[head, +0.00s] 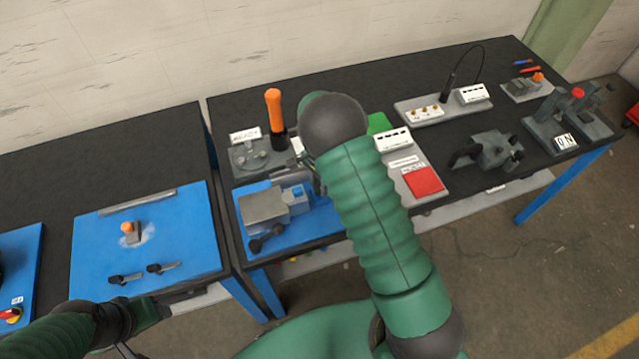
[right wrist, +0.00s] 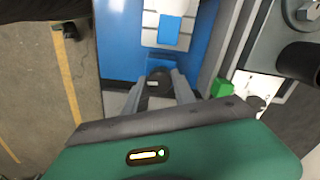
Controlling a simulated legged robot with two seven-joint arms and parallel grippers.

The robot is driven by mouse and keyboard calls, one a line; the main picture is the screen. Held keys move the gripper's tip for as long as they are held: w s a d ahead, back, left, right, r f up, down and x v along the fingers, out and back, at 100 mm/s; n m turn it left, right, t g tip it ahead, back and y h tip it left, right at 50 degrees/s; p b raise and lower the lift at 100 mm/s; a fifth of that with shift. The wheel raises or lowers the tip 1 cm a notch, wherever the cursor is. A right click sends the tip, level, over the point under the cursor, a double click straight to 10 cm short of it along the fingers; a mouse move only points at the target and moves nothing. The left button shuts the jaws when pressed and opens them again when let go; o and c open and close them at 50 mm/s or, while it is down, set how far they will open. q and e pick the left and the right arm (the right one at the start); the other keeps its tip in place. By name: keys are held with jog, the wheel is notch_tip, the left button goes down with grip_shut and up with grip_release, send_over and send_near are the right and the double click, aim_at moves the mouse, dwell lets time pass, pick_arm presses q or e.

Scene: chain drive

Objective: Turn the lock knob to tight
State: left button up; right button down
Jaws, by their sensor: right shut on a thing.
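The dark round lock knob (right wrist: 158,76) sits between the two grey fingers of my right gripper (right wrist: 160,88) in the right wrist view, in front of a blue part. The gripper is shut on it. The knob's marking and its turn position cannot be read. In the head view my right forearm and wrist hide the knob and most of that gripper. The grey and blue chain drive unit (head: 265,205) stands on a blue plate just left of my arm. My left gripper (head: 160,309) is low at the left, by the table's front edge; its jaws are unclear.
A tall orange handle (head: 273,105) stands behind the unit. A red pad (head: 423,181) lies right of my arm. A blue board (head: 190,230) with small levers lies on the left table. A gap separates the tables. Several more fixtures stand at the right.

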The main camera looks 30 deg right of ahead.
jog(key=shift+w+d+r+m, duration=0.2)
jog(key=shift+w+r+m, duration=0.05)
jog(key=shift+m, duration=0.25)
jog(key=c, duration=1.4)
grip_release()
jog(key=o, duration=0.4)
jog(key=shift+f, duration=0.15)
jog(key=shift+c, duration=0.2)
jog(key=shift+s+f, duration=0.1)
notch_tip(320, 180, up, 17)
jog(key=b, duration=0.2)
jog(key=shift+d+f, duration=0.1)
